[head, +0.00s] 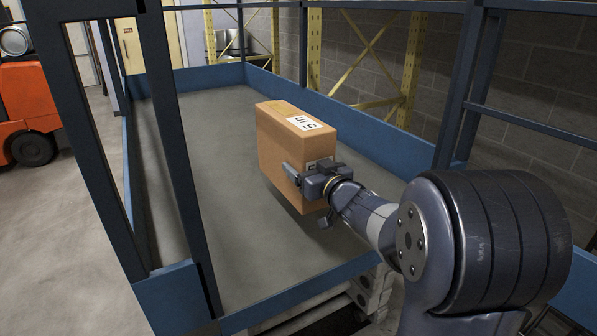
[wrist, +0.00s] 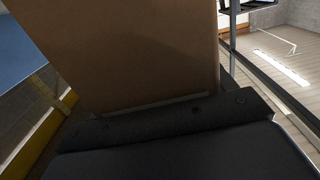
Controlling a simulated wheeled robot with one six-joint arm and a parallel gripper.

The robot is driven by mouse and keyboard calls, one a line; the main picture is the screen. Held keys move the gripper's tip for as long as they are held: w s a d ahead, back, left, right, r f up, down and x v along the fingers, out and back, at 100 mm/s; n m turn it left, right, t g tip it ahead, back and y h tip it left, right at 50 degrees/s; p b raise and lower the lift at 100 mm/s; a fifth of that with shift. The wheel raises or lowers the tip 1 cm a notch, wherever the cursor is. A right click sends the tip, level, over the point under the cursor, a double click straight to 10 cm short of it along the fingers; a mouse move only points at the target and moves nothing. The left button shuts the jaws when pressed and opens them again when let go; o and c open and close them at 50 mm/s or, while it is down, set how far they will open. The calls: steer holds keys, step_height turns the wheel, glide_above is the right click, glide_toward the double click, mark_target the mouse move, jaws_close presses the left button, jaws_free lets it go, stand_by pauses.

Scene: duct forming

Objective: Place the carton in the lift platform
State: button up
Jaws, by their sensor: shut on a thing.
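The carton (head: 287,150) is a brown cardboard box with a white "5 in" label on its top. In the head view it is near the middle, over the grey floor of the lift platform (head: 215,200). My gripper (head: 308,178) is shut on the carton's near side. The carton looks held above the platform floor, but the gap beneath it is hard to judge. In the wrist view the carton (wrist: 130,50) fills the upper middle, close against the gripper. The carton's far side and underside are hidden.
The lift platform has low blue side walls and dark blue posts (head: 170,130) with upper rails. An orange forklift (head: 30,115) stands outside at the left. Yellow racking (head: 365,50) and a grey block wall are behind. The platform floor left of the carton is bare.

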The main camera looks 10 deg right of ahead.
steer(key=shift+f, duration=3.45)
steer(key=o, duration=2)
steer(key=shift+f, duration=0.15)
steer(key=b+v, duration=0.2)
steer(key=v, duration=1)
steer(key=shift+s, duration=0.1)
